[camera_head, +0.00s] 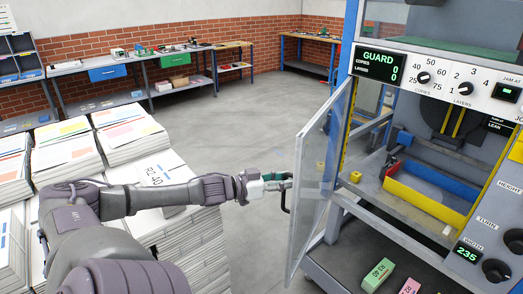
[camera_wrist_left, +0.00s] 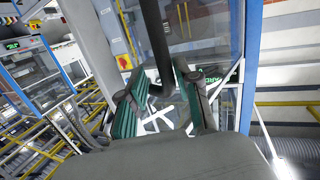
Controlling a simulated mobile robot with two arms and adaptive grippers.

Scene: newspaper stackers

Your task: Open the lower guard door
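The lower guard door (camera_head: 314,185) is a clear panel with a pale frame. It stands swung out from the left post of the stacker, at an angle to its front. Its dark bar handle (camera_head: 286,197) is on the outer, left-facing side. My left gripper (camera_head: 281,181) is at the upper part of this handle. The exact contact is hard to see. My right gripper is out of view.
The stacker's control panel (camera_head: 440,80) and open bay with a yellow-edged tray (camera_head: 425,200) are at the right. Newspaper stacks (camera_head: 150,175) fill the left. Workbenches (camera_head: 130,70) line the brick wall. The grey floor (camera_head: 255,120) left of the door is clear.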

